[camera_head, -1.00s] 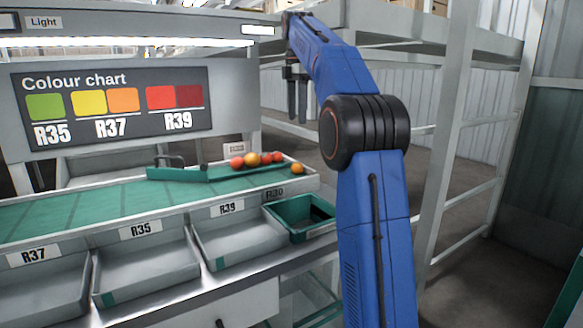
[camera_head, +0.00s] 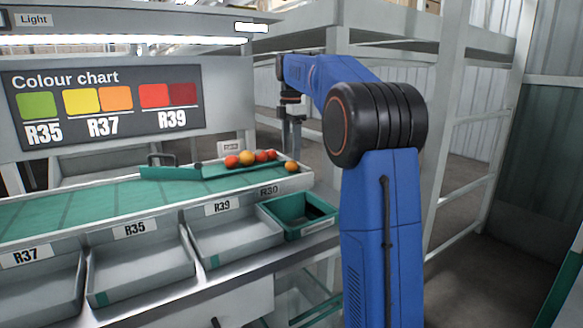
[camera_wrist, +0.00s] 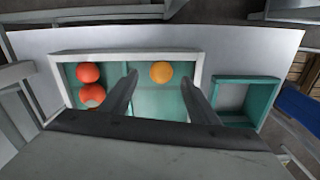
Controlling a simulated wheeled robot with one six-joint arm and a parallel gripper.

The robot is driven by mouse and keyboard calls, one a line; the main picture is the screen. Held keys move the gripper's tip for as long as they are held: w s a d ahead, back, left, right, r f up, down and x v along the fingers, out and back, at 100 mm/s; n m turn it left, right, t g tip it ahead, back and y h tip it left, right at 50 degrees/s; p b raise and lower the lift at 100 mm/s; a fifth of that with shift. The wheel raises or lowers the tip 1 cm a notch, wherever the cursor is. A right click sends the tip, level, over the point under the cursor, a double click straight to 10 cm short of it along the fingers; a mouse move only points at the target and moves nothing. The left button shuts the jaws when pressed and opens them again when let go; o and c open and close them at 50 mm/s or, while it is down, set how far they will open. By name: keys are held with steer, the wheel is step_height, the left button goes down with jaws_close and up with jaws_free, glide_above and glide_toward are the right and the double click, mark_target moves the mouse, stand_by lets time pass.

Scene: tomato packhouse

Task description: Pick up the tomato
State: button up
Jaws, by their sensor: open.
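Several tomatoes sit at the right end of the green sorting belt. My gripper (camera_head: 290,146) hangs pointing down above the lone orange tomato. In the wrist view, my open gripper (camera_wrist: 161,88) has its fingers either side of an orange tomato (camera_wrist: 161,72), which lies below and a little beyond them. Two red tomatoes (camera_wrist: 88,73) sit left of the fingers. Nothing is held.
A pale raised rim (camera_wrist: 125,54) borders the belt end. A green bin (camera_head: 277,229) labelled R30 stands in front on the right. Grey trays (camera_head: 236,240) line the front. A colour chart board (camera_head: 105,105) stands behind, with metal rack posts to the right.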

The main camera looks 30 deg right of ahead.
mark_target(291, 166)
steer(key=shift+s+f, duration=0.1)
steer(key=shift+f, duration=2.2)
steer(key=c, duration=0.8)
steer(key=shift+c, duration=0.2)
